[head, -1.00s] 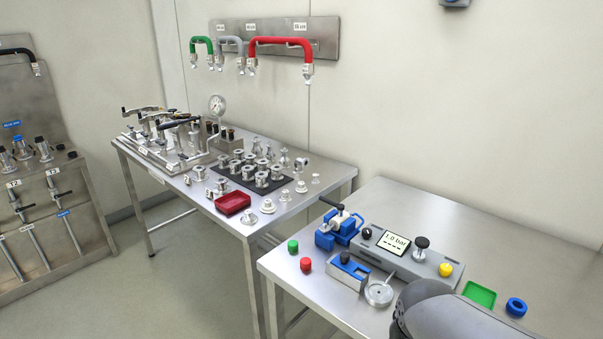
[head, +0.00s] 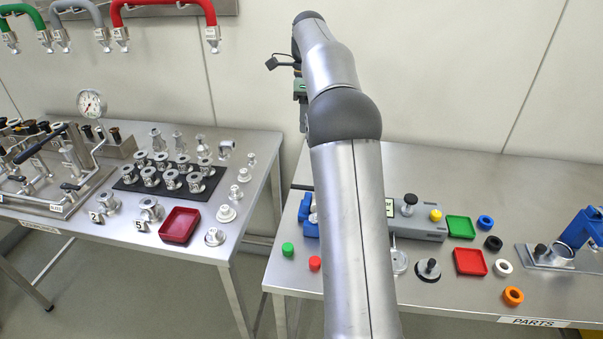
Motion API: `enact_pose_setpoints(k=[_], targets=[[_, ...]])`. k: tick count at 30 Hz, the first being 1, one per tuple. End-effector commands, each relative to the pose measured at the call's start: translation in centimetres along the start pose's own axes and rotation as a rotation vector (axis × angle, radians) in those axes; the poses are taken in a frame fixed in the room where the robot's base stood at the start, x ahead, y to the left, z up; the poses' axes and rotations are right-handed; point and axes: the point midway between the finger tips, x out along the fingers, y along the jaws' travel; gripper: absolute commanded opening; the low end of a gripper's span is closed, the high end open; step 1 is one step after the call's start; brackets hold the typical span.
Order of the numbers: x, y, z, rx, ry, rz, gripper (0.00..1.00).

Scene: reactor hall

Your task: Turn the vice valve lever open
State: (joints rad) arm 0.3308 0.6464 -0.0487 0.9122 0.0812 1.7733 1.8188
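The blue vice (head: 308,215) stands on the right-hand steel table, left of the grey pressure unit. Only its left edge shows; my arm covers the rest. The vice's valve lever is hidden behind my arm in this view. My gripper (head: 303,122) hangs from the far end of my raised arm, above and behind the vice area, apart from the table. It is small and partly covered by the arm, so its fingers cannot be made out.
The grey unit (head: 425,230) carries a black knob and a yellow button (head: 436,215). Green (head: 288,249) and red (head: 315,263) caps stand at the table's front left. Green (head: 461,227) and red (head: 470,262) trays lie to the right. A wall stands behind.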

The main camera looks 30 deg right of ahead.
Motion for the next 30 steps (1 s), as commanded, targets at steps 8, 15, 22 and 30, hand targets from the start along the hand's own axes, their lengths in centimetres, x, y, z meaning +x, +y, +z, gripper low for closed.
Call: enact_pose_setpoints(k=[8,15,22,30], targets=[[3.2,-0.2,-0.1,0.027,0.000,0.005,0.35],[8.3,-0.2,-0.1,0.026,0.000,0.005,0.35],[13.1,-0.2,-0.1,0.025,0.000,0.004,0.35],[16.6,-0.2,-0.1,0.024,-0.001,0.001,0.35]])
